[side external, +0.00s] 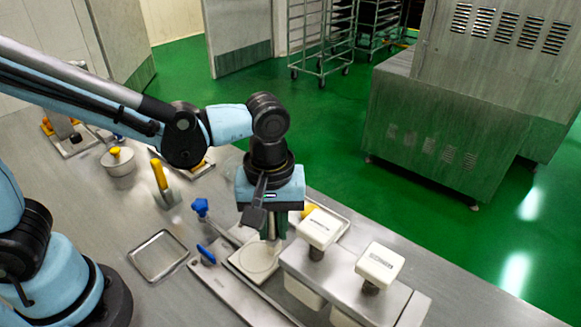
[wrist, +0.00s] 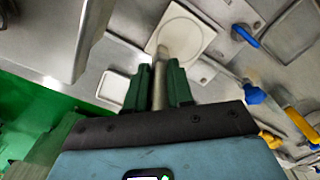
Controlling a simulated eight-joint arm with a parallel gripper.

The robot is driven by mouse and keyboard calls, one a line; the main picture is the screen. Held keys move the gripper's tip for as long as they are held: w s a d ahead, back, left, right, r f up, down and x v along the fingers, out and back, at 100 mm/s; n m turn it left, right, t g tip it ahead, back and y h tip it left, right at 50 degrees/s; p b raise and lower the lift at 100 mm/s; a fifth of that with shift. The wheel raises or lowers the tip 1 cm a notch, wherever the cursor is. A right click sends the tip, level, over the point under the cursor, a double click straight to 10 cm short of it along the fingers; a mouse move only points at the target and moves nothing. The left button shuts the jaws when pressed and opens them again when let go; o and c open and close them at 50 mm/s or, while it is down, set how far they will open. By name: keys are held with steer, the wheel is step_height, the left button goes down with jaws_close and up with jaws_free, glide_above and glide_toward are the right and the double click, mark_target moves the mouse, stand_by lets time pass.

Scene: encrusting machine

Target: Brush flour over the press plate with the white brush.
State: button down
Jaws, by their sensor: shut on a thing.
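The press plate (side external: 257,259) is a pale square plate with a round mark, set in a metal fixture on the steel table. It also shows at the top of the wrist view (wrist: 202,34). My gripper (side external: 273,228) points down over the plate. In the wrist view its green fingers (wrist: 159,78) are shut on a pale upright rod, which I take for the white brush (wrist: 158,90). The brush's lower end is at or just above the plate; I cannot tell if it touches. The bristles and any flour are not clear.
Two white-topped dispensers (side external: 319,228) (side external: 380,264) stand close to the right of the plate. Blue knobs (side external: 206,255) (side external: 200,206) stick up at the fixture's left. An empty metal tray (side external: 159,256), a yellow-handled tool (side external: 159,176) and a lidded pot (side external: 118,161) lie farther left.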

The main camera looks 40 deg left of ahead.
steer(key=shift+s, duration=0.75)
steer(key=shift+s+f, duration=0.15)
steer(key=shift+s, duration=0.4)
steer(key=shift+s+f, duration=0.15)
steer(key=shift+s, duration=1.15)
steer(key=shift+w, duration=2.6)
steer(key=shift+s, duration=2.3)
steer(key=shift+s+a, duration=0.3)
steer(key=shift+a, duration=1.25)
steer(key=shift+w+a, duration=0.15)
steer(key=shift+a, duration=0.05)
steer(key=w, duration=0.3)
steer(key=shift+w, duration=0.1)
steer(key=shift+w+r, duration=0.1)
steer(key=shift+w, duration=0.65)
steer(key=shift+s, duration=2.4)
steer(key=shift+w, duration=2.45)
step_height(320, 180, up, 8)
